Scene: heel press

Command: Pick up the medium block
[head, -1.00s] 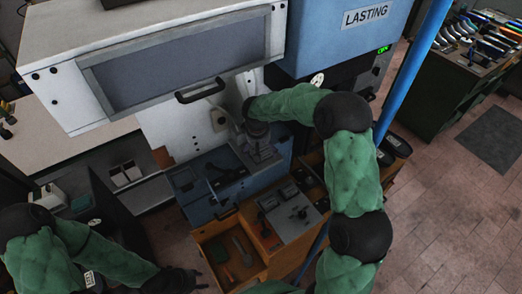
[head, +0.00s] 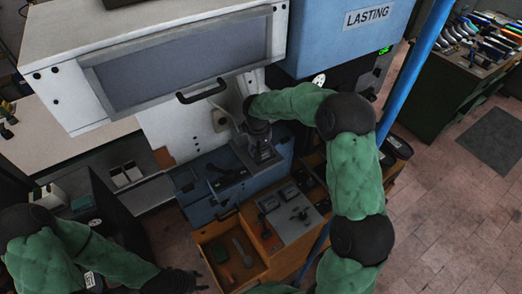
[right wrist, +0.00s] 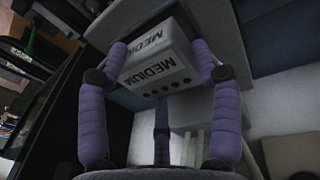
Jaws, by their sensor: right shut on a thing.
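The medium block is pale grey-white with "MEDIUM" printed in dark letters on two faces and a row of dark dots; it shows in the right wrist view (right wrist: 157,70). My right gripper (right wrist: 161,60) is shut on it, with purple padded fingers against its left and right sides. In the head view my right gripper (head: 262,150) is at the blue-grey press below the white hood, and I cannot make out the block there. My left gripper (head: 190,281) is low at the left, apart from the press; its fingers are too dark to read.
The white hood (head: 170,70) with its dark handle (head: 203,91) overhangs the work area. An open wooden drawer (head: 232,258) holds tools below. A control panel (head: 290,215) is beside it. A blue post (head: 415,65) stands right of my right arm.

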